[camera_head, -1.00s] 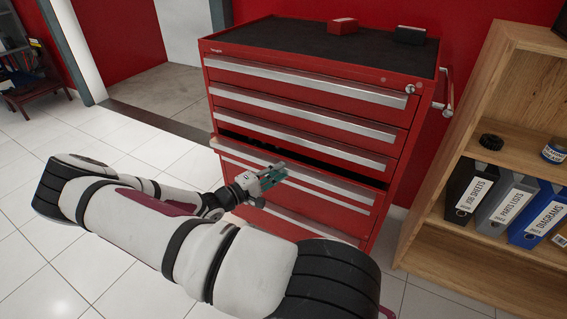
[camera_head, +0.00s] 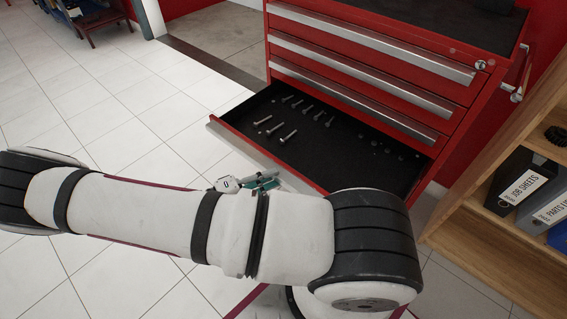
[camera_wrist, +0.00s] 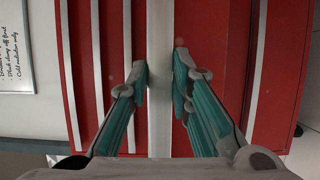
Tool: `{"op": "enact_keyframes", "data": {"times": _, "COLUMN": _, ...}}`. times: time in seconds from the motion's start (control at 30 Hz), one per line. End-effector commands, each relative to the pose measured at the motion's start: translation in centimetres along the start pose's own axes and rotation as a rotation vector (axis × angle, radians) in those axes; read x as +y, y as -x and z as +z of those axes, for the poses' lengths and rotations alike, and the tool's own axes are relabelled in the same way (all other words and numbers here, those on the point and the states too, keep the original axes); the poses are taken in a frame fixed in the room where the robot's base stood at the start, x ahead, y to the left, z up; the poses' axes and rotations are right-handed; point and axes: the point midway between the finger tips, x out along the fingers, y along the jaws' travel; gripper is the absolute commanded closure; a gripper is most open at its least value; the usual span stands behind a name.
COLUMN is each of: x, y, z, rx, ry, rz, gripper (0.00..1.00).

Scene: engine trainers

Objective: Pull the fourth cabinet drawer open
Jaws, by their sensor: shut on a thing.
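The red cabinet (camera_head: 455,100) has three closed drawers with silver handle strips in the head view. Below them the fourth drawer (camera_head: 232,128) stands far out, its dark inside showing. My gripper (camera_head: 262,182) is at the front of this drawer, mostly hidden behind my arm. In the wrist view my gripper's teal fingers (camera_wrist: 160,76) sit on both sides of a pale handle strip (camera_wrist: 160,118), shut on it. The right part of the drawer front is hidden by my arm.
Several bolts (camera_head: 288,137) and other small parts lie in the open drawer. A wooden shelf (camera_head: 490,245) with binders stands close on the right. Tiled floor (camera_head: 110,110) is free on the left.

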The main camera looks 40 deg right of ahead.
Motion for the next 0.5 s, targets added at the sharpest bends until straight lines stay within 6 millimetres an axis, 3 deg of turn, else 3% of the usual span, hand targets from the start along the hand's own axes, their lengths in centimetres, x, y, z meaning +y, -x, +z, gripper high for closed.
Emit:
{"op": "enact_keyframes", "data": {"times": 0.2, "x": -0.6, "y": 2.4, "z": 1.1, "rx": -0.001, "ry": 0.005, "rz": -0.015, "gripper": 1.0}}
{"op": "enact_keyframes", "data": {"times": 0.5, "x": -0.6, "y": 3.1, "z": 1.4, "rx": -0.002, "ry": 0.004, "rz": -0.015, "gripper": 1.0}}
